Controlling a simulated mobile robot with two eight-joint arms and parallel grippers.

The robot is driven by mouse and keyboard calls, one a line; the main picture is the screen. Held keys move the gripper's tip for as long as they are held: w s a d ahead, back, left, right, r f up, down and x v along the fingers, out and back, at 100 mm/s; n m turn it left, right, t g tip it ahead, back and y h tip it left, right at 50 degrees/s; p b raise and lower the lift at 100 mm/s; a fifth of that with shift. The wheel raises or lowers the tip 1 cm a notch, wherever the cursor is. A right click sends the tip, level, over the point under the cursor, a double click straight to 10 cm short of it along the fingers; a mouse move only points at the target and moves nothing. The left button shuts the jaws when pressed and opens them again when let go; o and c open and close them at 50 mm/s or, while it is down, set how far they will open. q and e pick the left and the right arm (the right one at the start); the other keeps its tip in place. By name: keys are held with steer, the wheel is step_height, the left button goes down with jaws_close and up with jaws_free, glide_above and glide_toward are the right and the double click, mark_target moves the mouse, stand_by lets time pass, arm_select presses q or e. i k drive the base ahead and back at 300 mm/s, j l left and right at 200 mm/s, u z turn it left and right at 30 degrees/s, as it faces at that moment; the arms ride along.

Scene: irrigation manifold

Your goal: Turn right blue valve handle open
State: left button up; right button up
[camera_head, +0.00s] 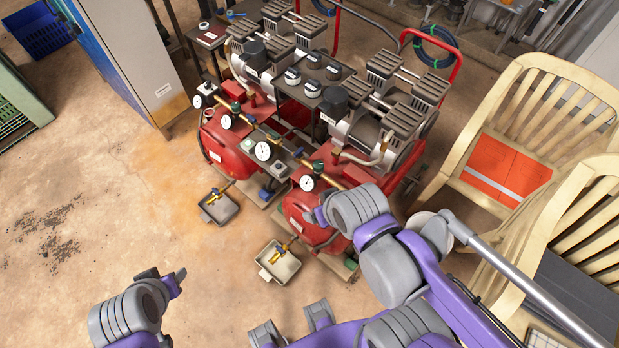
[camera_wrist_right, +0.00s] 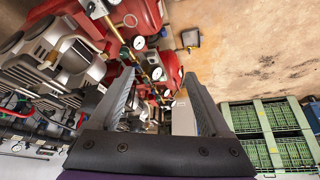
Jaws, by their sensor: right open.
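A red twin-tank compressor unit (camera_head: 318,170) stands in the middle of the head view, with brass fittings and several round white gauges along its front. A small blue part (camera_head: 265,194) shows low between the two tanks; I cannot tell whether it is the valve handle. A small blue part (camera_wrist_right: 163,32) also shows beside the gauges in the right wrist view. My right gripper (camera_head: 318,215) is at the right tank's front, mostly hidden by its own arm. The wrist view shows its fingers (camera_wrist_right: 160,100) apart with nothing between them. My left gripper (camera_head: 170,283) is over bare floor, away from the unit.
Two small drip trays lie on the floor, one at the left (camera_head: 212,216) and one nearer (camera_head: 268,274), each under a brass tap. Wooden chairs (camera_head: 510,100) crowd the right side. A blue-sided cabinet (camera_head: 150,60) stands at the left back.

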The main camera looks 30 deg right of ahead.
mark_target(298, 153)
steer(key=z, duration=1.55)
steer(key=k+j+u, duration=0.15)
steer(key=j+u, duration=0.15)
steer(key=j, duration=0.2)
steer(key=j+u, duration=0.25)
steer(key=j, duration=0.25)
steer(key=i+j+u, duration=0.1)
steer(key=j+u, duration=0.15)
steer(key=j, duration=0.25)
steer(key=i+j+u, duration=0.2)
steer(key=i+j, duration=0.05)
